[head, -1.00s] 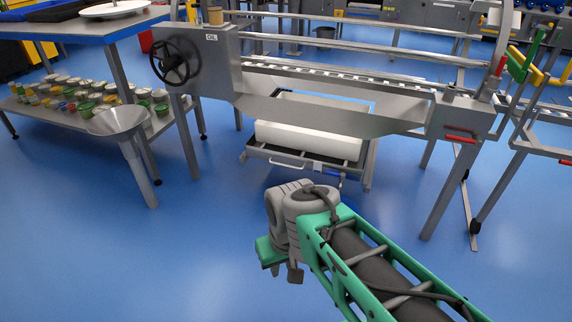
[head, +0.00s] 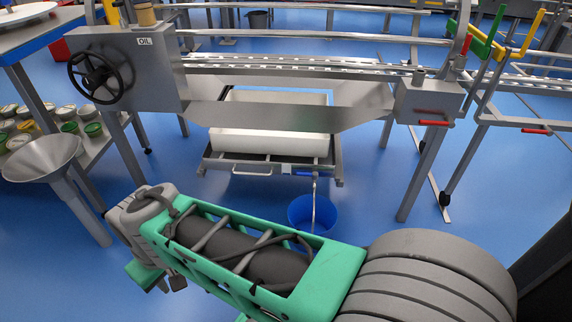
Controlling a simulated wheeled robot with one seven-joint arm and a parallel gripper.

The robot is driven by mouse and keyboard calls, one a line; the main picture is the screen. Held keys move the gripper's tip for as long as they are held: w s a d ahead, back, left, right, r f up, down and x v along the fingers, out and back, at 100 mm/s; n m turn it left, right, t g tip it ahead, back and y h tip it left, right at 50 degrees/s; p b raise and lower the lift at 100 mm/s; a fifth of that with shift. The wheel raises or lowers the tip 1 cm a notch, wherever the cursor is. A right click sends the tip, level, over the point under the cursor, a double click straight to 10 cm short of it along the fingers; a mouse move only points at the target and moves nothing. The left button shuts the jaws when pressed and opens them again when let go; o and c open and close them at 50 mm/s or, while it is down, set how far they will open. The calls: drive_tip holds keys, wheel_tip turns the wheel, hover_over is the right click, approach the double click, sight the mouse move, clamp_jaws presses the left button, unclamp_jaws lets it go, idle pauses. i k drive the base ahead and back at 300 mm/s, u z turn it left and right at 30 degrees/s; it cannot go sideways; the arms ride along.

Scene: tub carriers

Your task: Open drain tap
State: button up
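The task's drain tap appears to be the small fitting with a blue handle (head: 297,170) at the front edge of the low tray under the steel trough (head: 290,116). A thin grey vertical pipe or stream (head: 314,188) runs down from its right end towards a blue bucket (head: 312,213) on the floor. I cannot tell whether it is metal or liquid, nor whether the tap is open. The bucket's lower part is hidden by my arm. My green and grey arm crosses the foreground. My gripper's fingers do not show.
A cream tub (head: 262,143) sits in the low tray with a front handle (head: 252,172). A black handwheel (head: 94,77) and red levers (head: 433,123) are on the trough's ends. A steel funnel (head: 42,158) stands left. Blue floor (head: 375,195) is clear right of the bucket.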

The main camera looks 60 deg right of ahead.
sight(315, 174)
drive_tip(key=z, duration=0.35)
drive_tip(key=i, duration=0.75)
drive_tip(key=z, duration=0.95)
drive_tip(key=i, duration=0.25)
drive_tip(key=z, duration=0.25)
